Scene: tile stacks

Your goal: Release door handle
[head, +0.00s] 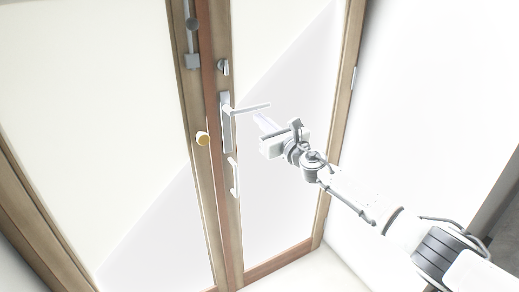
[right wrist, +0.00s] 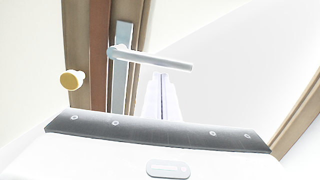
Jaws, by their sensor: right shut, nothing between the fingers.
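The door handle is a grey lever (head: 250,109) on a tall metal plate (head: 226,122) on the right door. It points right and looks nearly level. In the right wrist view the lever (right wrist: 160,60) crosses the upper middle. My right gripper (head: 259,117) is shut and empty, just below and right of the lever in the head view. In the right wrist view its fingertips (right wrist: 161,78) show just below the lever. I cannot tell for sure whether they touch it. My left gripper is out of view.
A yellow round knob (head: 202,138) sits on the left door's frame. A small latch (head: 223,67) is above the handle plate, and a smaller pull (head: 234,177) is below it. A sliding bolt (head: 192,60) is higher up. A white wall (head: 430,90) stands at right.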

